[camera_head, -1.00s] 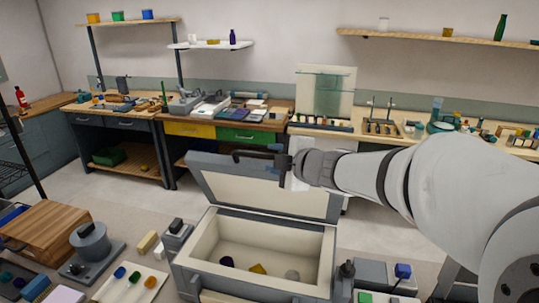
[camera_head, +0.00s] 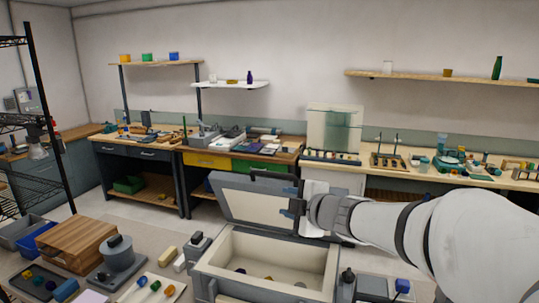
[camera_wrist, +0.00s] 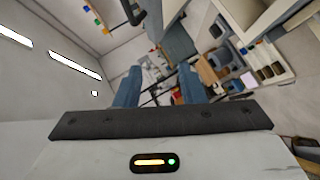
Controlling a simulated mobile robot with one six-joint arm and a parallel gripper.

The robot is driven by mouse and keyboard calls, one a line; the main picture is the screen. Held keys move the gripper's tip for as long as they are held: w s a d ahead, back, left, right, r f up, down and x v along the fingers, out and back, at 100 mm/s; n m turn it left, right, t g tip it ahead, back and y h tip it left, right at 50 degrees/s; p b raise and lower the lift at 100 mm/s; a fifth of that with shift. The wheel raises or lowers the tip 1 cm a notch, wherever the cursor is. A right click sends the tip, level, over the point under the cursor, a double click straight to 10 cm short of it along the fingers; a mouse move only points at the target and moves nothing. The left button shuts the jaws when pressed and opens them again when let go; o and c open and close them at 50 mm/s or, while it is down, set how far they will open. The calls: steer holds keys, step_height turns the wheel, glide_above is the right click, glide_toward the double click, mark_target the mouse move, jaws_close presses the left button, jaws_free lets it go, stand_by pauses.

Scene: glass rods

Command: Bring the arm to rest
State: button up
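My gripper (camera_head: 290,202) is at the end of my pale arm, in front of the raised lid (camera_head: 240,203) of a grey box (camera_head: 262,282). In the wrist view my gripper (camera_wrist: 158,86) has its two blue fingers well apart, with nothing seen held between them. In the head view the fingers overlap the lid's right part, below its dark handle (camera_head: 268,175). I cannot tell whether they touch the lid. The arm reaches in from the right edge.
The open box holds a few small coloured pieces. A wooden block (camera_head: 76,243), a grey round device (camera_head: 118,254) and a white tray (camera_head: 150,291) stand to its left. A black wire rack (camera_head: 38,120) is at far left. Workbenches line the back wall, with open floor before them.

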steer(key=s+d+f+m+h+b, duration=0.2)
steer(key=s+d+f+m+h, duration=0.2)
steer(key=d+m, duration=0.2)
steer(key=s+d+f+m+h+b, duration=0.3)
steer(key=d+f+m+h, duration=0.1)
steer(key=d+m+h, duration=0.15)
steer(key=s+f+m+g+y+b, duration=0.1)
steer(key=s+f+m+g, duration=0.3)
steer(key=s, duration=0.5)
steer(key=s+a+f+m+g+y+b, duration=0.1)
steer(key=s+f+m+g+b, duration=0.1)
steer(key=s+f+m+g, duration=0.3)
steer(key=s+f, duration=0.3)
steer(key=s, duration=0.1)
steer(key=shift+s+f, duration=0.15)
steer(key=shift+s, duration=0.25)
